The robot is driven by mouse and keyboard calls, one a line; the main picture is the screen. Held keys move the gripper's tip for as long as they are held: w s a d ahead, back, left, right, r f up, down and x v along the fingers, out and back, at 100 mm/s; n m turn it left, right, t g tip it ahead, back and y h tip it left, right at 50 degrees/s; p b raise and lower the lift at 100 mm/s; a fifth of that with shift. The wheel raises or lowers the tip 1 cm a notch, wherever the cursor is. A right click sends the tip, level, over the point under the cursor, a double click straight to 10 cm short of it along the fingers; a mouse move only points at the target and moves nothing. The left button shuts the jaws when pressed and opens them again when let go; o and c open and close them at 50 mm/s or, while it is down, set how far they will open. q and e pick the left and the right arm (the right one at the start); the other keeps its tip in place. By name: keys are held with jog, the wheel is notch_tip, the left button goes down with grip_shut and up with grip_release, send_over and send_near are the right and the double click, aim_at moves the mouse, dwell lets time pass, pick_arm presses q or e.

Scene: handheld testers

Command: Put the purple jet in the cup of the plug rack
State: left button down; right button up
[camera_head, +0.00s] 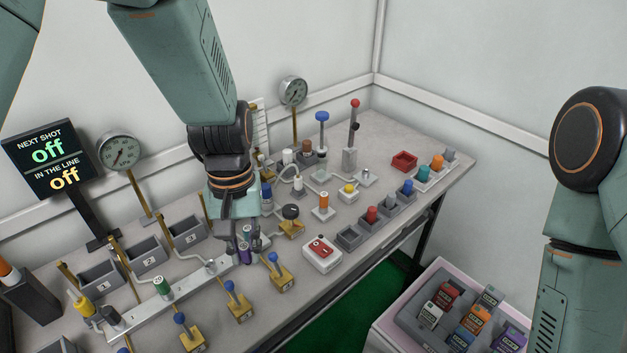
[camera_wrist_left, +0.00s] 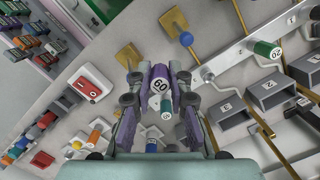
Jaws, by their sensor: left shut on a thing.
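The purple jet (camera_head: 246,256) is a short cylinder with a white numbered band, seen clearly in the left wrist view (camera_wrist_left: 160,84). My left gripper (camera_head: 244,238) points down over the front middle of the bench and is shut on the jet, one finger on each side. In the head view the fingers partly hide the jet. A row of grey cups (camera_head: 349,238) with red and blue plugs stands to the right. Another rack at the back right bears teal and orange plugs (camera_head: 437,163). I cannot tell for sure which is the plug rack. My right gripper is out of view.
A pale rail (camera_head: 136,318) with a green jet (camera_head: 162,286) runs beside the gripper. Yellow-based, blue-knobbed levers (camera_head: 240,309) line the front. A red-button box (camera_head: 322,253) stands between gripper and cups. Tall levers (camera_head: 350,150) and a gauge (camera_head: 293,92) stand behind.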

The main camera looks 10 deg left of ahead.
pick_arm(q)
jog(key=w+r+n+t+h+b, duration=0.15)
jog(key=w+n+b, duration=0.25)
jog(key=w+n, duration=1.15)
jog(key=shift+n, duration=0.35)
jog(key=f, duration=0.3)
jog(key=f+b, duration=0.1)
jog(key=f, duration=0.2)
jog(key=shift+s+a+f, duration=0.1)
jog(key=shift+s+f, duration=0.1)
notch_tip(320, 180, down, 3)
jog(key=shift+s+b, duration=0.15)
jog(key=shift+b, duration=0.4)
jog(key=shift+f, duration=0.15)
jog(key=shift+f, duration=0.1)
jog(key=c, duration=1.3)
grip_release()
jog(key=shift+o, duration=0.2)
